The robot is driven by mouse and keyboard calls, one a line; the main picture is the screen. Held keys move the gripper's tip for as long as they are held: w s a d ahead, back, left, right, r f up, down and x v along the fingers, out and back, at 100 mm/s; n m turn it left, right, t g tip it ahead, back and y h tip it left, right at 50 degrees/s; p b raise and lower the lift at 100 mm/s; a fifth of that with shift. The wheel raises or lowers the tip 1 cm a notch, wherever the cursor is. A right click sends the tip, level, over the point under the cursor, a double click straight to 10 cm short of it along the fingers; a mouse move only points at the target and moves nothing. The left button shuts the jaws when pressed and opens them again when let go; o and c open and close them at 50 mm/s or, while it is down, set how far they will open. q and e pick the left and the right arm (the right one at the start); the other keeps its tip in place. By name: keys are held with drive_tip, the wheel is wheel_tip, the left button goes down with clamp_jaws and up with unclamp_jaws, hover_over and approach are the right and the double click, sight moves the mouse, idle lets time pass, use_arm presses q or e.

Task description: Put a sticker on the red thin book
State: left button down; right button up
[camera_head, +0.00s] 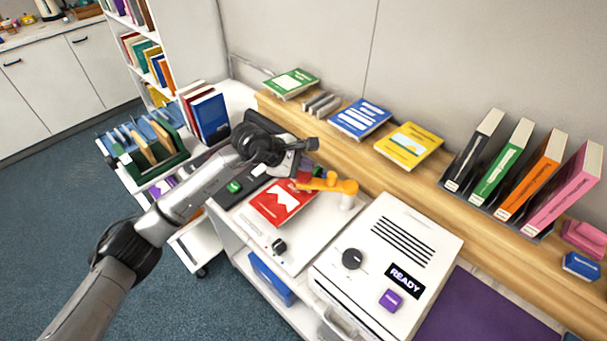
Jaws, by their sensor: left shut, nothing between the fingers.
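A thin red book (282,203) with a white mountain-like picture on its cover lies flat on the white work surface (243,222). My left arm comes in from the left and ends above the far side of this surface. My left gripper (308,158) is shut and empty, just beyond the red book and apart from it. An orange arm-like device (333,185) on a white post stands at the book's far right edge. I cannot make out a loose sticker. My right gripper is not in view.
A white machine (420,240) with a READY display, a dark knob and a purple button stands to the right. Behind runs a wooden shelf (395,172) with flat green, blue and yellow books and several upright binders. A cart with books (150,178) stands at left.

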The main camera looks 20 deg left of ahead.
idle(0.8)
use_arm(q)
drive_tip(key=shift+f, duration=0.1)
drive_tip(key=shift+f+b, duration=0.3)
drive_tip(key=shift+b, duration=0.3)
drive_tip(key=shift+f+b, duration=0.4)
drive_tip(key=shift+f, duration=0.05)
idle(0.5)
drive_tip(key=shift+f, duration=0.35)
drive_tip(key=shift+r, duration=0.15)
idle(0.4)
drive_tip(key=shift+r, duration=1.05)
